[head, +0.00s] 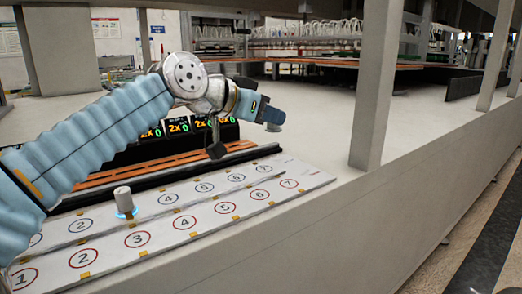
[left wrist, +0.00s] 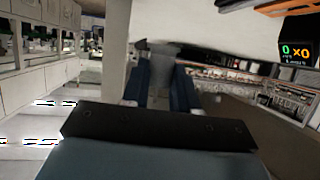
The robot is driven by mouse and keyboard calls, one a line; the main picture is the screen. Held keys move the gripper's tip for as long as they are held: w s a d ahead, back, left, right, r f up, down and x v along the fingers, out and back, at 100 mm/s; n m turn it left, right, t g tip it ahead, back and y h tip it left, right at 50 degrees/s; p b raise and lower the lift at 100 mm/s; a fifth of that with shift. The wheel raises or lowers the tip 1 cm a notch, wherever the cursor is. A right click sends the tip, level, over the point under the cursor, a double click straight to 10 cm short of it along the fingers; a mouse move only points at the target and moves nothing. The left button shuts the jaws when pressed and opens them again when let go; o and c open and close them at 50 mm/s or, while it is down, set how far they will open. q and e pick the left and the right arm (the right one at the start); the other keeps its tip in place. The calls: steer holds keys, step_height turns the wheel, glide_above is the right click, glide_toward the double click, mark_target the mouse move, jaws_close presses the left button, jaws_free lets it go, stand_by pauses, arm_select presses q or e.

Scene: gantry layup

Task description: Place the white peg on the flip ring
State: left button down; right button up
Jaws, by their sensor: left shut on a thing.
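My left gripper (head: 268,115) is raised over the far right end of the numbered board (head: 215,222). In the left wrist view its dark blue fingers (left wrist: 160,88) are shut on a grey peg-like thing (left wrist: 164,52). Only a small grey end of this held thing (head: 273,127) shows in the head view, below the fingertips. I cannot tell which ring is the flip ring. My right gripper is not in view.
The board has two rows of numbered circles. Behind it are orange rails (head: 100,179) and dark counter displays (head: 200,132). A grey post (head: 375,80) stands to the right of my gripper. The pale surface (head: 310,115) behind the gripper is clear.

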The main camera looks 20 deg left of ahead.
arm_select(q)
steer(key=w+a+f, duration=0.1)
steer(key=f, duration=0.1)
steer(key=w+a+f, duration=0.1)
steer(key=w+f, duration=0.2)
steer(key=shift+w+a+f, duration=0.25)
steer(key=shift+a+f, duration=0.15)
steer(key=f, duration=0.1)
steer(key=f+b, duration=0.1)
steer(key=shift+w+a+f, duration=0.2)
steer(key=shift+w+f, duration=0.1)
steer(key=shift+f, duration=0.5)
steer(key=shift+s+f, duration=0.1)
